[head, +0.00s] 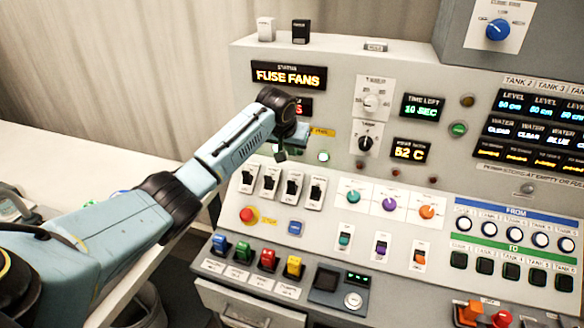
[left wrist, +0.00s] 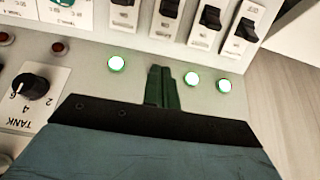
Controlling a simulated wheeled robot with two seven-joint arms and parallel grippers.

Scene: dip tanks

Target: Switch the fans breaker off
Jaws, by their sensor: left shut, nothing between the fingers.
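The row of breakers (head: 281,186) is several black rocker levers on white plates, on the grey control panel. I cannot read their labels, so I cannot tell which is the fans breaker. The row also shows at the top of the left wrist view (left wrist: 204,39), cut off by the edge. My left gripper (head: 281,155) is just above the row, apart from the levers. In the left wrist view its fingers (left wrist: 160,86) are shut and empty, pointing toward the breakers, between lit round lamps. The status display (head: 288,77) reads "FUSE FANS". My right gripper is not in view.
Below the breakers are a red push button (head: 247,214) and a row of coloured levers (head: 267,260). Rotary knobs (head: 390,205) are to the right. A black tank knob (left wrist: 31,86) is left of my gripper in the wrist view. A pale table (head: 80,160) is at the left.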

